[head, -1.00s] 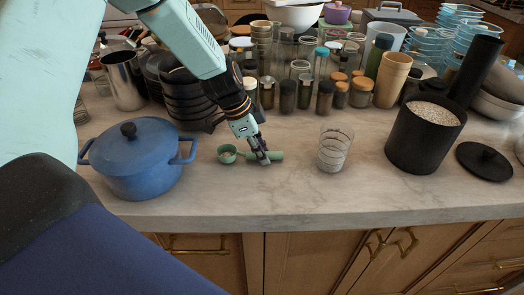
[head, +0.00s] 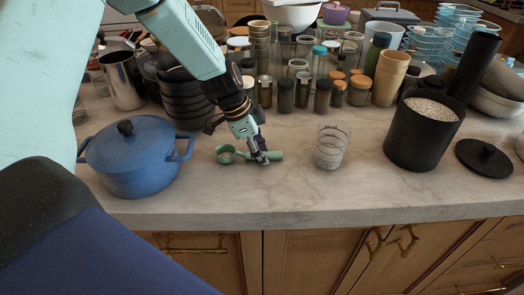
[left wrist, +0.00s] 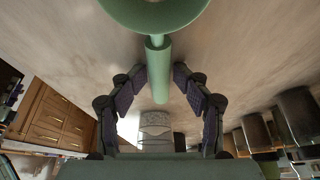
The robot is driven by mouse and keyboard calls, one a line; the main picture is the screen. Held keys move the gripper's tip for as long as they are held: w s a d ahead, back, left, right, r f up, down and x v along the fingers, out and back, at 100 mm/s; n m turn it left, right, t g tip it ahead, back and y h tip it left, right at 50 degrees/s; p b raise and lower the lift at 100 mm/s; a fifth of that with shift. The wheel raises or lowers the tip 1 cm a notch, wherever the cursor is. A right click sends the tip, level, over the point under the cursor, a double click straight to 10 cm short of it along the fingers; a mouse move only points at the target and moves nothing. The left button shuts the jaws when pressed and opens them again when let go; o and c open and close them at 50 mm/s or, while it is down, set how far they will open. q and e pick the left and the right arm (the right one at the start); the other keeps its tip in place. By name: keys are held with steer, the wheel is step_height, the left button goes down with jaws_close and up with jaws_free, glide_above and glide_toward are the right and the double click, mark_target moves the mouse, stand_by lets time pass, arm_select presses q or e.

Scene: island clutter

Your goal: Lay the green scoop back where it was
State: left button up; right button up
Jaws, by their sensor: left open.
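The green scoop (head: 228,154) lies on the marble counter between the blue pot and the clear patterned glass, its bowl to the left and its handle to the right. My left gripper (head: 261,160) is down at the scoop's handle. In the left wrist view the scoop's handle (left wrist: 158,70) runs between the two open fingers of my left gripper (left wrist: 158,88), with gaps on both sides. The scoop's bowl is partly cut off at the top of that view. My right gripper is not in view.
A blue lidded pot (head: 133,157) stands at the left. A clear glass (head: 331,147) stands to the right of the scoop, and a black canister (head: 423,131) of grains and a black lid (head: 484,157) farther right. Jars crowd the back. The counter's front strip is clear.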

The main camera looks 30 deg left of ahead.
mark_target(244, 154)
arm_select(q)
steer(key=shift+s+f, duration=0.1)
steer(key=shift+s, duration=0.2)
steer(key=shift+w+r+p, duration=0.1)
steer(key=shift+r+p, duration=0.35)
steer(key=shift+p, duration=0.2)
steer(key=p+v, duration=0.3)
steer(key=v, duration=0.9)
steer(key=shift+r, duration=0.25)
steer(key=shift+w+a, duration=0.15)
steer(key=shift+w, duration=0.05)
steer(key=shift+f, duration=0.1)
